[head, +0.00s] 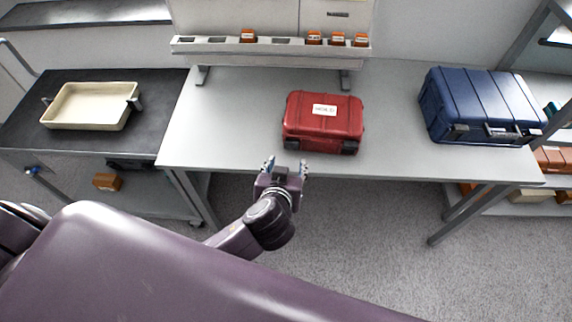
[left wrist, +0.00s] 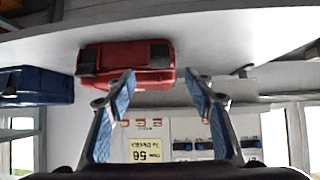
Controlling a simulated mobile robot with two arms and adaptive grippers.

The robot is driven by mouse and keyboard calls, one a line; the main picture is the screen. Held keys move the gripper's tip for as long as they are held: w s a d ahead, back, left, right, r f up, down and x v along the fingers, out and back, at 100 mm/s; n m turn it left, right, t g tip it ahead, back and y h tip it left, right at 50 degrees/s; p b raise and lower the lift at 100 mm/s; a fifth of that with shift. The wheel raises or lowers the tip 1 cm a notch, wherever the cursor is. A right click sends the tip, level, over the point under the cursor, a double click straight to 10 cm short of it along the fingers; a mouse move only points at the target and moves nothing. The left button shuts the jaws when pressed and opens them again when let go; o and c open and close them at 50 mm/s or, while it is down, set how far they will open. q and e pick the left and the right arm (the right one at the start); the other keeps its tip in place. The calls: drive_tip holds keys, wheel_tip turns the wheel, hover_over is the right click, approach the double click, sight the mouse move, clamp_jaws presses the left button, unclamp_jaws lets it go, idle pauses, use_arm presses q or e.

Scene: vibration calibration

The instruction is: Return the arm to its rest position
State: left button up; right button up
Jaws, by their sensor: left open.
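My left gripper (head: 286,168) is open and empty, at the front edge of the table in the head view. Its two blue-padded fingers also show in the left wrist view (left wrist: 164,90), spread apart. A red case (head: 323,118) with a white label stands on the table just beyond the gripper and a little to the right, apart from it. The red case also shows in the left wrist view (left wrist: 125,62), upside down. My left arm (head: 236,240) reaches out from the lower left. My right gripper is not in view.
A grey table (head: 225,115) bears the red case and a blue case (head: 482,103) at right. A rack (head: 270,46) with several small orange boxes stands at the back. At left, a dark-topped cart (head: 50,140) holds a cream tray (head: 90,107). Open floor lies in front of the table.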

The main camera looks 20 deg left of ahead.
use_arm(q)
drive_tip(key=shift+s+r, duration=0.2)
drive_tip(key=shift+s, duration=0.1)
idle(0.4)
drive_tip(key=s+a+f+m+g+b, duration=0.1)
drive_tip(key=s+f+g, duration=0.15)
drive_tip(key=f, duration=0.75)
drive_tip(key=s+a+f+m+g+h+b, duration=0.1)
drive_tip(key=s+f+m, duration=0.15)
drive_tip(key=f, duration=0.85)
drive_tip(key=s+a+f+m+g, duration=0.15)
drive_tip(key=s+f, duration=0.25)
drive_tip(key=f, duration=0.6)
drive_tip(key=s+a+f+g+b, duration=0.1)
drive_tip(key=s+f, duration=0.6)
drive_tip(key=s, duration=0.3)
drive_tip(key=s+a+f+g, duration=0.2)
drive_tip(key=s+f, duration=0.5)
drive_tip(key=s, duration=0.2)
drive_tip(key=s+a+f+g+h+b, duration=0.1)
drive_tip(key=s+a+f+g, duration=0.1)
drive_tip(key=s+f, duration=0.5)
drive_tip(key=s, duration=0.3)
drive_tip(key=shift+s+b, duration=0.35)
drive_tip(key=shift+a, duration=0.1)
